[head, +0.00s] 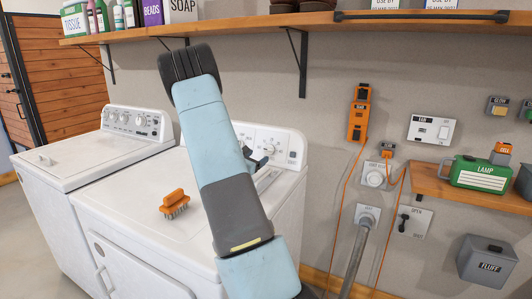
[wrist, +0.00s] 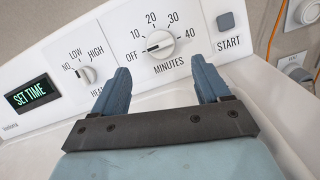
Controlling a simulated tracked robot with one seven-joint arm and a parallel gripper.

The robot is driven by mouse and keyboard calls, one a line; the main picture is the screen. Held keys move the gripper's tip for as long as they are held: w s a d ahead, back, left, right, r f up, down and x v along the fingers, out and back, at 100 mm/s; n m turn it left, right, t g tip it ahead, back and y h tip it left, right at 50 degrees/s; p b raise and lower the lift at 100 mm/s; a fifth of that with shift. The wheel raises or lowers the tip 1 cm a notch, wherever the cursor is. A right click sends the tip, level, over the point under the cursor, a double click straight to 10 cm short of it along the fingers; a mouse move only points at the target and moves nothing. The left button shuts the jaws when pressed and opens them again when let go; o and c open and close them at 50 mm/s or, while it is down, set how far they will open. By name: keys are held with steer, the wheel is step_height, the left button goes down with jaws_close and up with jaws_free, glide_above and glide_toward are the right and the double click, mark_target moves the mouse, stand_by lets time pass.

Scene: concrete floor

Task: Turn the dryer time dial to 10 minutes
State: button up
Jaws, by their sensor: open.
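The white dryer (head: 150,230) stands ahead, its control panel (wrist: 120,62) filling the upper wrist view. The round time dial (wrist: 160,43) has a dark pointer turned left toward OFF, with marks 10, 20, 30 and 40 MINUTES around it. My gripper (wrist: 160,68) is open and empty. Its two blue-grey fingers are spread below the dial, one to either side, with the dial beyond their tips. I see no contact with it. In the head view, my arm hides part of the panel and most of the gripper.
A heat knob (wrist: 88,74), a SET TIME display (wrist: 28,97) and a START button (wrist: 225,20) share the panel. An orange brush (head: 174,204) lies on the dryer top. A washer (head: 95,155) stands to the left. A wooden shelf (head: 230,26) hangs above.

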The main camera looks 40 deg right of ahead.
mark_target(268, 150)
steer(key=x, duration=0.8)
steer(key=shift+w+d, duration=0.1)
steer(key=shift+d, duration=0.05)
steer(key=c, duration=1)
